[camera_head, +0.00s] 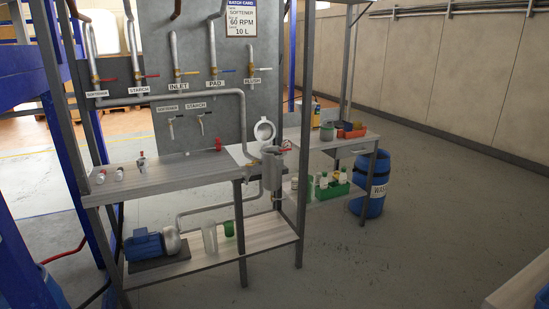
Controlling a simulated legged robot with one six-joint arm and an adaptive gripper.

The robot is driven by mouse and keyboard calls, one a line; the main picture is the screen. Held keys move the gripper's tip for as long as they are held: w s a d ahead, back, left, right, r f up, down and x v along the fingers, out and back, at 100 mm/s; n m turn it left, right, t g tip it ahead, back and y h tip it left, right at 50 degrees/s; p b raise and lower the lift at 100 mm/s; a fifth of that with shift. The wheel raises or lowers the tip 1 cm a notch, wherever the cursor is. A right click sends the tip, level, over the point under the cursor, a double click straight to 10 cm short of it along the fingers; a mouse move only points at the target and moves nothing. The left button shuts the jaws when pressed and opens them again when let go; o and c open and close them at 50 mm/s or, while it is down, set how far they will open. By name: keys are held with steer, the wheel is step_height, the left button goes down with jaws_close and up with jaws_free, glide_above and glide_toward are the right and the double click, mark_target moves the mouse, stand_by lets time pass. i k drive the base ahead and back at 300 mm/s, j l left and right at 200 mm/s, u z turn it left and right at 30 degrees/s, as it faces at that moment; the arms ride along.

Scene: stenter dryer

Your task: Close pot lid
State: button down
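A small metal pot (272,172) stands at the right end of the grey workbench, beside an upright post. Its round pale lid (264,130) stands up, tilted open, at the back left of the pot's rim. The lid looks apart from the pot's mouth, which faces up. A red handle (285,149) shows near the top right of the pot. My gripper and arm are not in view.
A grey bench (180,175) with valves stands under labelled pipes. Its lower shelf holds a blue motor pump (147,246) and cups. Behind right are a second table (345,140) and a blue barrel (374,185). A blue frame stands left. Open floor (400,240) lies right and in front.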

mark_target(264, 132)
steer(key=i, duration=1.6)
steer(key=i+u, duration=0.2)
steer(key=i, duration=0.3)
steer(key=i+l+u, duration=0.2)
steer(key=i, duration=0.35)
steer(key=i+l+u, duration=0.25)
steer(key=i, duration=0.25)
steer(key=i+l+u, duration=0.2)
steer(key=i, duration=0.25)
steer(key=l, duration=0.1)
